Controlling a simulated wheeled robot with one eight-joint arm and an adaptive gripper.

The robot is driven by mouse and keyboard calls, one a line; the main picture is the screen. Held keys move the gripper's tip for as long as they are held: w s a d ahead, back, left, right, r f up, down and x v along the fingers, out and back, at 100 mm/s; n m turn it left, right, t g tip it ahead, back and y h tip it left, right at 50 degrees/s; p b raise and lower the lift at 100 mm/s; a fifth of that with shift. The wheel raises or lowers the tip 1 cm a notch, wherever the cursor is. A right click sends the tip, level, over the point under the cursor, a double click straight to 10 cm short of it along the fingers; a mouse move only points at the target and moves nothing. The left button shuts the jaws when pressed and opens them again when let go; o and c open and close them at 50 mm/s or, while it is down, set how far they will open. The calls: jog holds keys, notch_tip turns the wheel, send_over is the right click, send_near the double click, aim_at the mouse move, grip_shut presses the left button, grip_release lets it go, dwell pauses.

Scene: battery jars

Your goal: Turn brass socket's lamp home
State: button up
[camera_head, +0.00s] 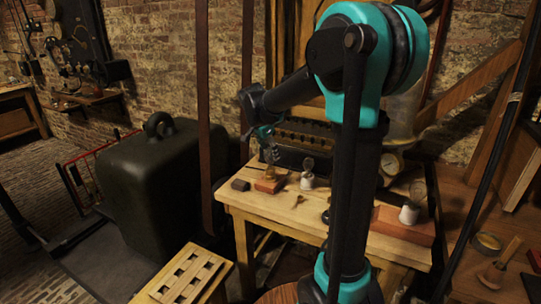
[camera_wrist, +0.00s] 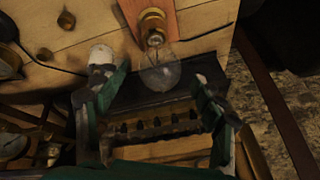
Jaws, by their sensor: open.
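The brass socket (camera_wrist: 153,27) stands on a reddish wooden block (camera_head: 271,185) at the left of the workbench. Its clear glass lamp (camera_wrist: 160,73) sits in the socket's mouth; how far it is screwed in cannot be told. The lamp shows small in the head view. My gripper (camera_wrist: 152,80) is open, with its green and black fingers on either side of the lamp in the wrist view. A gap shows on both sides of the glass. In the head view my gripper (camera_head: 266,134) is just above the lamp, its fingertips hard to make out.
A white socket with a lamp (camera_head: 307,180) stands close right of the brass one. Another white socket (camera_head: 409,214) is at the bench's right. A dark slotted case (camera_head: 290,150) stands behind. A small dark block (camera_head: 240,185) lies left on the wooden workbench (camera_head: 260,208).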

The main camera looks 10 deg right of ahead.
aim_at(271, 167)
jog(key=shift+x, duration=1.85)
jog(key=shift+r, duration=0.1)
jog(key=c, duration=1.4)
jog(key=m+g+h, duration=0.1)
jog(key=m, duration=0.3)
jog(key=shift+s+m+g+h, duration=0.1)
jog(key=shift+m+g+h, duration=0.35)
jog(key=shift+m, duration=0.75)
jog(key=m+g, duration=0.1)
jog(key=m, duration=0.2)
jog(key=shift+g, duration=0.35)
jog(key=m+g, duration=0.1)
jog(key=m, duration=0.2)
jog(key=shift+s, duration=0.1)
jog(key=shift+m, duration=0.3)
